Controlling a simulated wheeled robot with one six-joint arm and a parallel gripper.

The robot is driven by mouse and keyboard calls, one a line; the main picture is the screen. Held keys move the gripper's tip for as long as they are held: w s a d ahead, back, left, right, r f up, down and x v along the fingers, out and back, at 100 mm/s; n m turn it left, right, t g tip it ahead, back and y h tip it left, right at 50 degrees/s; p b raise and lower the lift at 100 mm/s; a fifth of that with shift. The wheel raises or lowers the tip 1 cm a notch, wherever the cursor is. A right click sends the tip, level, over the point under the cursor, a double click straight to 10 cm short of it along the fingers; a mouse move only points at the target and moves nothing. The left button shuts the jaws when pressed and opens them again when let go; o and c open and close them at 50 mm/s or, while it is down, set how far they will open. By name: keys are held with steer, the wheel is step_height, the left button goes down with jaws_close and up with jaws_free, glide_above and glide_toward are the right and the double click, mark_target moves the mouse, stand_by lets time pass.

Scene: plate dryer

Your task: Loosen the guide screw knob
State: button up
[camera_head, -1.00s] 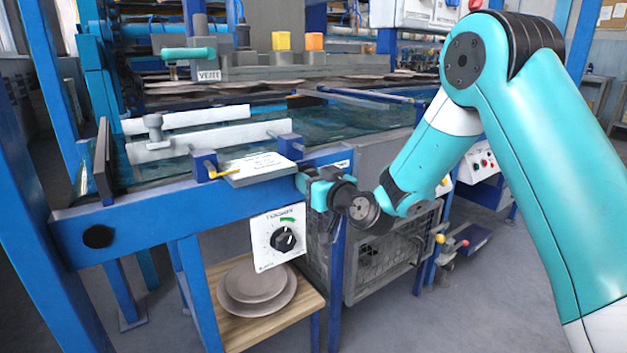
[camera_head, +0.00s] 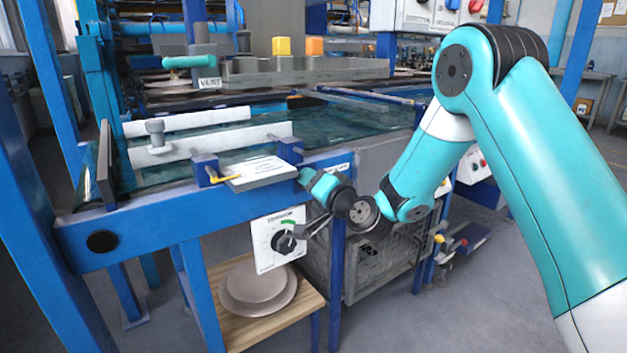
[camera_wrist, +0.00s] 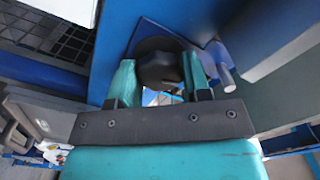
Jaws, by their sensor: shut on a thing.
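In the wrist view, the guide screw knob (camera_wrist: 160,68) is black and lobed and sits against a blue frame member. My gripper (camera_wrist: 160,82) has one teal finger on each side of it and is shut on it. In the head view, my gripper (camera_head: 306,178) reaches the right end of the blue front beam, beside the tilted white plate. The knob is hidden there behind my gripper and the beam.
A dial panel (camera_head: 266,252) with a black dial hangs just below my gripper. A blue bracket with a bolt (camera_wrist: 224,78) is close to the right finger. Plates (camera_head: 258,284) rest on a wooden shelf below. White guide rails (camera_head: 210,144) cross the conveyor.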

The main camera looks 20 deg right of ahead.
steer(key=shift+d+m+p, duration=0.1)
steer(key=shift+m+p, duration=1.8)
steer(key=shift+m, duration=2.8)
steer(key=o, duration=0.9)
steer(key=b+v, duration=1.7)
steer(key=b, duration=0.5)
steer(key=shift+s, duration=0.15)
